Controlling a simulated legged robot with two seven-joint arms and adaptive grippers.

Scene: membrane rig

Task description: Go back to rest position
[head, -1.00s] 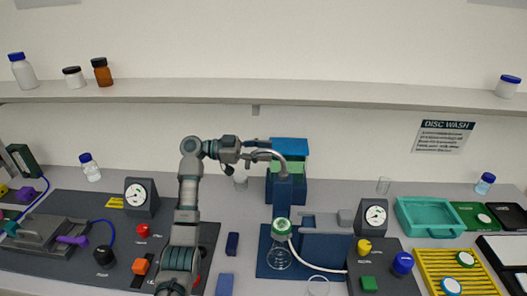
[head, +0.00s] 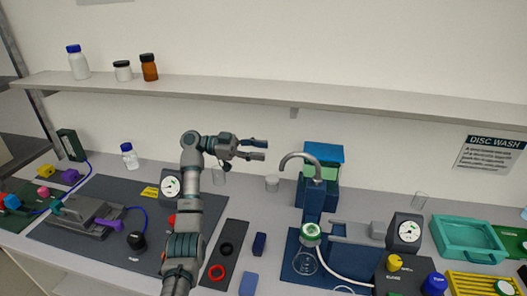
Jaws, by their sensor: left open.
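My left gripper (head: 258,150) is open and empty, its two fingers pointing right above the back of the bench. It is left of the curved grey tap (head: 301,157) and the blue stand (head: 313,200), touching neither. My left arm rises from the bottom of the head view and bends right at the elbow. It hides part of the dark mat and some things behind it. My right gripper is not in view.
A shelf (head: 230,93) with bottles runs above the bench. A gauge (head: 171,185) stands left of my arm. A dark strip (head: 234,234) with rings lies right of it. A green-capped flask (head: 307,260), second gauge (head: 405,232) and teal tray (head: 468,238) are further right.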

